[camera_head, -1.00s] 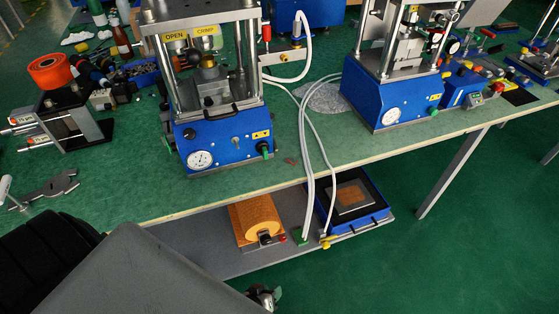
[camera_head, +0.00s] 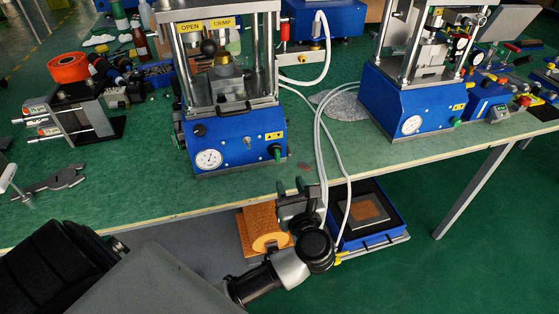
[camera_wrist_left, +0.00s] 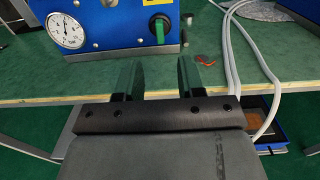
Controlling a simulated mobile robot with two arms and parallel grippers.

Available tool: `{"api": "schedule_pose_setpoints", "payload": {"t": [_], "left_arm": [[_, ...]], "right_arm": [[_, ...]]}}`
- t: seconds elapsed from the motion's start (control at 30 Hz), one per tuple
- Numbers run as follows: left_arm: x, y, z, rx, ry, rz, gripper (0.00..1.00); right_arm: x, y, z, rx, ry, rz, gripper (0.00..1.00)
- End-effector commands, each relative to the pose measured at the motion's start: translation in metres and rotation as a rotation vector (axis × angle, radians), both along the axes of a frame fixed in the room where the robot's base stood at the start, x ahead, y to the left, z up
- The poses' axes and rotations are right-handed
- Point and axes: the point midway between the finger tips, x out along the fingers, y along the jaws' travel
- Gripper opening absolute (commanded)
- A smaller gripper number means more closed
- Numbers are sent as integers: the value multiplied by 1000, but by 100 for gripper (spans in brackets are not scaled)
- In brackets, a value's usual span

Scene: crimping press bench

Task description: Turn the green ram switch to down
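The green ram switch (camera_head: 277,152) is on the lower right of the blue front of the nearer press (camera_head: 235,150). In the left wrist view the switch (camera_wrist_left: 160,29) shows as a green knob on a black mount, near the top, ahead of my fingers; I cannot tell its setting for sure. My left gripper (camera_head: 300,191) is in front of the bench edge, below and slightly right of the switch, apart from it. In the left wrist view its two fingers (camera_wrist_left: 160,78) stand apart with nothing between them. My right gripper is not in view.
A round gauge (camera_head: 209,160) sits left on the press front. Pale hoses (camera_head: 320,150) hang over the bench edge to the right of the gripper. A second press (camera_head: 400,105) stands further right.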

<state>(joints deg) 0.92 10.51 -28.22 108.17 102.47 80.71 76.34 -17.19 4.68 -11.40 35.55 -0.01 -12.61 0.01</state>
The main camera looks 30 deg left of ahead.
Motion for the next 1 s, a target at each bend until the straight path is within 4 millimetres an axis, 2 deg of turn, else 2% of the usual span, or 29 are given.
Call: {"api": "schedule_pose_setpoints", "payload": {"t": [0.3,0.5,0.87,0.9,1.0], "left_arm": [[40,47,3,10,-1,2,38],[55,66,1,8,1,1,38],[60,71,0,6,2,1,38],[60,71,0,6,2,1,37],[60,70,0,6,3,1,21]], "right_arm": [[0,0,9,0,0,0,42],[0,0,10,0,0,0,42],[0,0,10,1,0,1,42],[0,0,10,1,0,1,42],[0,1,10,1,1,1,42]]}}
